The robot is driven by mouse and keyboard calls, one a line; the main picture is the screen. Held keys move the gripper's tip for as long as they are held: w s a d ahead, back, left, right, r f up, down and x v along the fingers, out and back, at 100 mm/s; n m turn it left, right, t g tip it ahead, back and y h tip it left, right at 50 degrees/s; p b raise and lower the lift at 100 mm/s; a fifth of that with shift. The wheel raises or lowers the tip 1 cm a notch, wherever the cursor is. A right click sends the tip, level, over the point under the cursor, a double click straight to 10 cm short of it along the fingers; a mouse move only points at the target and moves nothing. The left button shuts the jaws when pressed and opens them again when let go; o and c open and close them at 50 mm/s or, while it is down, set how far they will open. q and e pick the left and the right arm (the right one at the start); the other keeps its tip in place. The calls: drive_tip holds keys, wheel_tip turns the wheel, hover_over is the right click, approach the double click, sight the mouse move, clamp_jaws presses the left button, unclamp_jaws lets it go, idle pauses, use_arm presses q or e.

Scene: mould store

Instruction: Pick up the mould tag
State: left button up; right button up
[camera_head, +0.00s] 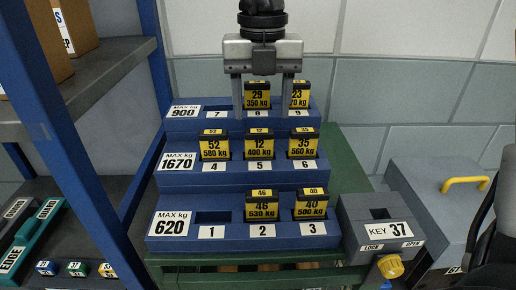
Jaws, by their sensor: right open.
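Yellow-and-black mould tags stand in a blue three-step rack (180,243) with numbered slots. Tag 29, 350 kg (257,96), is in slot 8, and tag 23 (300,94) is in slot 9, partly hidden by a finger. Tags 52 (214,148), 12 (259,146) and 35 (303,146) fill the middle step. Tags 46 (262,207) and 40 (312,204) are in slots 2 and 3. Slots 1 and 7 look empty. My right gripper (262,112) is open, its fingers on either side of tag 29 in the picture; contact is unclear. My left gripper is not in view.
A grey key box marked 37 (372,230) with a yellow knob (390,266) stands right of the rack. A blue-framed shelf (65,115) with boxes is close on the left. A grey-blue case with a yellow handle (465,184) is at the right.

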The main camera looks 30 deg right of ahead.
sight(259, 131)
wheel_tip(259, 131, down, 2)
drive_tip(key=shift+f, duration=0.6)
wheel_tip(259, 131, down, 4)
drive_tip(key=shift+a+r+p, duration=0.15)
drive_tip(key=shift+r+p, duration=0.05)
drive_tip(key=shift+p, duration=0.55)
drive_tip(key=shift+f, duration=0.3)
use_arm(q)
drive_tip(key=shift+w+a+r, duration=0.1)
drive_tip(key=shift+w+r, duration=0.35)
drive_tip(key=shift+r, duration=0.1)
use_arm(e)
drive_tip(key=shift+w, duration=0.1)
drive_tip(key=c, duration=0.7)
